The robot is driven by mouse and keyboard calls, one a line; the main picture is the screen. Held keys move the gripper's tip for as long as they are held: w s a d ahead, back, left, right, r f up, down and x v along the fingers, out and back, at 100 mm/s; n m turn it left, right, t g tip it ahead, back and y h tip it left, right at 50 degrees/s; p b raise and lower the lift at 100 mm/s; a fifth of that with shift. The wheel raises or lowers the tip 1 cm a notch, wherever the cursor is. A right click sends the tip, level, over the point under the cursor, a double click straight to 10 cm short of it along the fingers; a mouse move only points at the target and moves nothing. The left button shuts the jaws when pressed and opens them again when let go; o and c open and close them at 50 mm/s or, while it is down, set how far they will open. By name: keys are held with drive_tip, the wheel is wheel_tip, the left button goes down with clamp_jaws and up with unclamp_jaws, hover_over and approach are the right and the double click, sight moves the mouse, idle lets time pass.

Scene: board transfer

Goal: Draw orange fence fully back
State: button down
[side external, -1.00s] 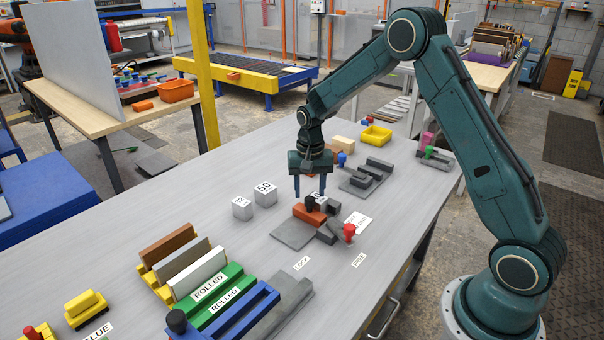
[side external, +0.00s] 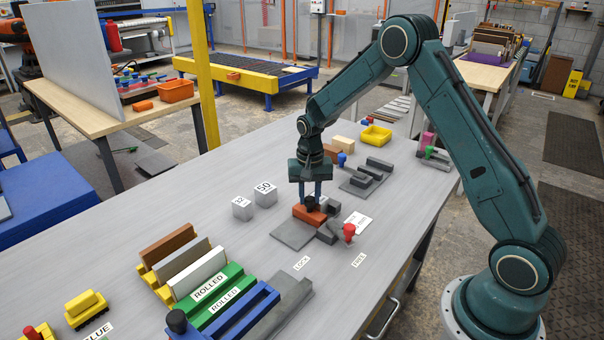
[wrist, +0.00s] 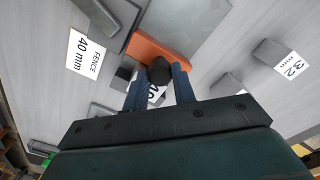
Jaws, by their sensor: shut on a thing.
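The orange fence (side external: 309,214) is a block with a black round knob (side external: 310,203) on top. It stands at the edge of a flat grey plate (side external: 292,236). My gripper (side external: 310,200) points down over the fence and its blue fingers are shut on the black knob. In the wrist view the orange fence (wrist: 160,52) lies beyond the knob (wrist: 159,70), which sits between the fingertips (wrist: 160,80). A grey block marked 40 is partly hidden behind the fingers. A red knob (side external: 349,230) stands at the right of the plate.
Grey cubes marked 32 (side external: 242,208) and 50 (side external: 265,195) stand to the left. A "FENCE 40 mm" card (wrist: 87,52) lies beside the fixture. LOCK (side external: 302,263) and FREE (side external: 359,260) labels lie in front. Coloured racks and boards (side external: 185,260) occupy the lower left.

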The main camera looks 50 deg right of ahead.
drive_tip(key=shift+a, duration=2)
drive_tip(key=c, duration=1.1)
unclamp_jaws()
drive_tip(key=shift+c, duration=0.2)
drive_tip(key=shift+r, duration=0.1)
drive_tip(key=shift+r, duration=0.45)
wheel_tip(320, 180, up, 13)
